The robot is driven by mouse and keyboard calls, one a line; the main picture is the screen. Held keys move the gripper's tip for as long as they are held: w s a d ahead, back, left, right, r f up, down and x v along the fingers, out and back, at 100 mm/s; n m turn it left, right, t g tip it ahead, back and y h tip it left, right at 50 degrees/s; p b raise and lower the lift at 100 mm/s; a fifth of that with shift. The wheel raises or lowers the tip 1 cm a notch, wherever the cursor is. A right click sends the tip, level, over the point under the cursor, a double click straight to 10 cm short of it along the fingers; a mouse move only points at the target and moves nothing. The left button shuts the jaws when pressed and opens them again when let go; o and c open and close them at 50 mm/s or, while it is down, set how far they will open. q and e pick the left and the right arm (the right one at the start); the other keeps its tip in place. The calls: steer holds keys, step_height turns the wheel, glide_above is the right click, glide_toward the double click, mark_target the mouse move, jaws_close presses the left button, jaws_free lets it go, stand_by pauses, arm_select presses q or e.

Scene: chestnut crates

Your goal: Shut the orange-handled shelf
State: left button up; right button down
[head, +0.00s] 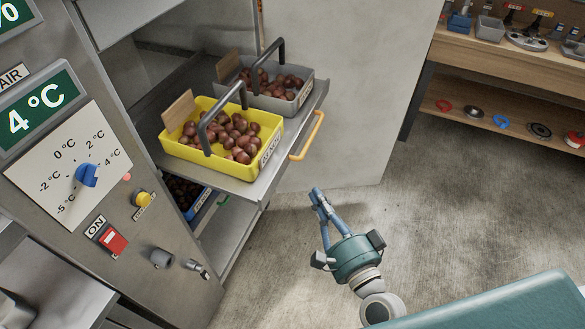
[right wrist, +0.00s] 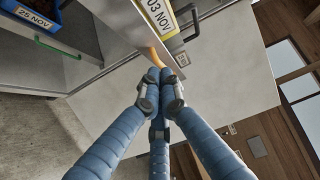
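The orange-handled shelf (head: 265,185) is pulled out of the grey cabinet in the head view. It carries a yellow crate (head: 190,155) and a grey crate (head: 262,103), both with chestnuts. Its orange handle (head: 308,136) is on the front edge. My right gripper (head: 317,195) is below and in front of the handle, apart from it in the head view. In the right wrist view the fingertips of my right gripper (right wrist: 160,88) are together with nothing visible between them. The orange handle (right wrist: 154,57) shows just beyond them, partly hidden. My left gripper is not in view.
A blue crate (head: 203,206) sits on a lower shelf; a green handle (right wrist: 57,47) shows in the right wrist view. An open cabinet door (head: 345,90) stands behind the pulled-out shelf. Wooden shelving (head: 500,110) with small parts is at right. The floor between is clear.

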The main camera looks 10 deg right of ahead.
steer(key=p, duration=0.2)
glide_toward(285, 161)
steer(key=w+d, duration=0.3)
steer(key=a, duration=0.1)
steer(key=w+a, duration=0.2)
steer(key=shift+a+p, duration=0.35)
steer(key=shift+a, duration=0.05)
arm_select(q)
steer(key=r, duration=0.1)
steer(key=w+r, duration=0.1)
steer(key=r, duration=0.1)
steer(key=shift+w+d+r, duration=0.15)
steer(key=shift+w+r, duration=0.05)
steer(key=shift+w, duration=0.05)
arm_select(e)
steer(key=shift+f, duration=0.1)
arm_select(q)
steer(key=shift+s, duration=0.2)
